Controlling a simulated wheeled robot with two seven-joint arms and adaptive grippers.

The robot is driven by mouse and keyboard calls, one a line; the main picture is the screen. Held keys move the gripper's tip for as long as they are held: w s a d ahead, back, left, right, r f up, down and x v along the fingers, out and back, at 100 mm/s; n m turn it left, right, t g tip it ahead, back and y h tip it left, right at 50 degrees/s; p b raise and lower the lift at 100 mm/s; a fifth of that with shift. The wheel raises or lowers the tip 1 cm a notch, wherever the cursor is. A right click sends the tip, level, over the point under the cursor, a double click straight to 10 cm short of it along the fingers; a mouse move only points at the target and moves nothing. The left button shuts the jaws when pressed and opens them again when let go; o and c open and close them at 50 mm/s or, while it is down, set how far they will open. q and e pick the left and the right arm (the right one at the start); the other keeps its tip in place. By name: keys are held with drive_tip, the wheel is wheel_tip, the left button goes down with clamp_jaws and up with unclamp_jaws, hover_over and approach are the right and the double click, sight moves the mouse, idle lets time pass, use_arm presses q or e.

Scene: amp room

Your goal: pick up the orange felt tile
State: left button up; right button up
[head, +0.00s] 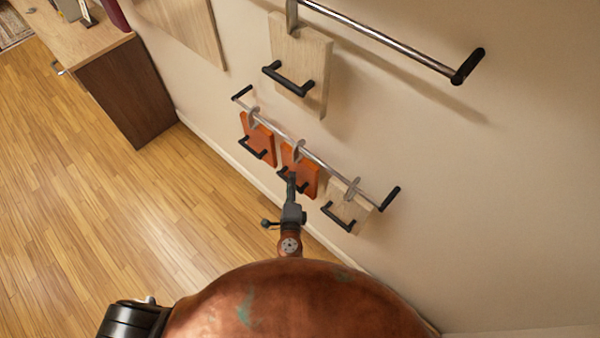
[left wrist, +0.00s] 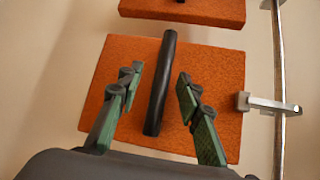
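Two orange felt tiles with black bar handles hang on the lower wall rail in the head view. One is the left orange tile (head: 261,139), the other the middle orange tile (head: 308,178). My left gripper (head: 291,182) is in front of the middle tile at its handle and hides part of it. In the left wrist view the gripper (left wrist: 158,79) is open, its green-padded fingers on either side of the black handle (left wrist: 157,95) of an orange tile (left wrist: 219,75), with gaps on both sides. Another orange tile (left wrist: 200,12) shows at the top edge. My right gripper is not in view.
A wooden tile (head: 350,203) hangs right of the orange ones on the lower rail (head: 325,165). Above hangs a larger wooden panel (head: 300,55) on a higher rail (head: 380,35). A cabinet (head: 125,90) stands at upper left. The wood floor (head: 90,210) at left is clear.

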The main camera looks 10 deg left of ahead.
use_arm(q)
clamp_jaws()
idle(0.4)
drive_tip(key=shift+r, duration=0.1)
